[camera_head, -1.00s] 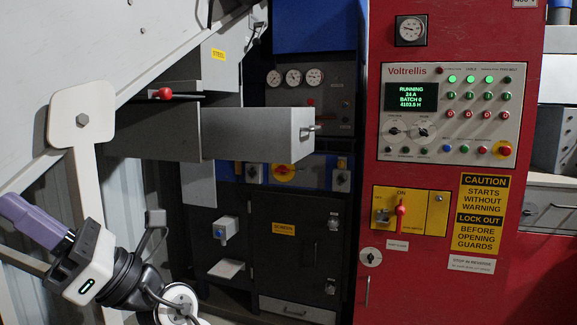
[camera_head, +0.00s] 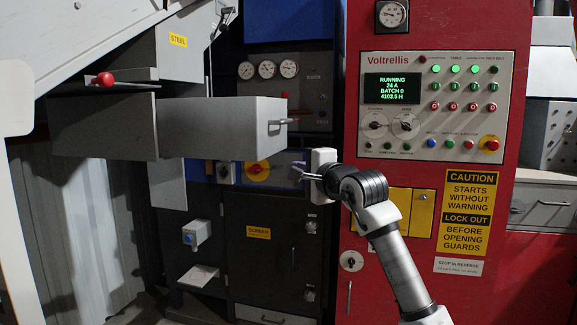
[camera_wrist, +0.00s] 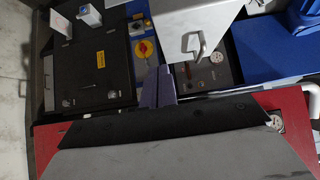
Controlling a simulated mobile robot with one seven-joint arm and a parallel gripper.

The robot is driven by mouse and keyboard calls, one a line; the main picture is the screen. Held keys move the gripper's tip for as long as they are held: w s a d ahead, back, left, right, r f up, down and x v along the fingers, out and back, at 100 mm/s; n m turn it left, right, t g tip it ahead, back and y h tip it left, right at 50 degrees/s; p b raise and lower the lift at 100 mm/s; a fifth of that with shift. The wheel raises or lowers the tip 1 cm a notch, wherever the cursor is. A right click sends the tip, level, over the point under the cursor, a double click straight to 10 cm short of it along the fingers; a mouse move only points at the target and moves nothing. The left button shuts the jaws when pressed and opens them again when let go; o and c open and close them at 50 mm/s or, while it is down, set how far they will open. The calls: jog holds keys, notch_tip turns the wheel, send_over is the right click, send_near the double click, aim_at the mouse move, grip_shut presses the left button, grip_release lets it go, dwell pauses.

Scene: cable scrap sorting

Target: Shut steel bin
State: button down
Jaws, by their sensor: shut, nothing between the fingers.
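The steel bin (camera_head: 215,128) is a pale grey box under a yellow "STEEL" label (camera_head: 178,40). It juts out from the machine like a pulled drawer, with a bar handle (camera_head: 284,122) on its front face. My gripper (camera_head: 299,169) is shut and empty, just below and right of the bin's front, apart from the handle. In the wrist view, the bin (camera_wrist: 185,12) and its handle (camera_wrist: 192,46) are at the top, and my purple gripper fingers (camera_wrist: 157,88) are pressed together below and left of the handle. The bin's inside is hidden.
A red control cabinet (camera_head: 450,205) with a Voltrellis panel (camera_head: 440,105) stands right, behind my arm. A red-knobbed lever (camera_head: 104,79) is left of the bin. A dark cabinet (camera_head: 265,255) and yellow rotary switch (camera_head: 257,168) are below.

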aim_at(261, 159)
jog(key=p+x, duration=0.1)
jog(key=x, duration=0.2)
jog(key=a+p+x, duration=0.1)
jog(key=x, duration=0.3)
jog(key=s+a+p+x, duration=0.1)
jog(key=x, duration=0.2)
jog(key=shift+w, duration=0.2)
jog(key=shift+w+a+p, duration=0.15)
jog(key=shift+a+p, duration=0.15)
jog(key=shift+a, duration=0.25)
jog(key=shift+a, duration=0.15)
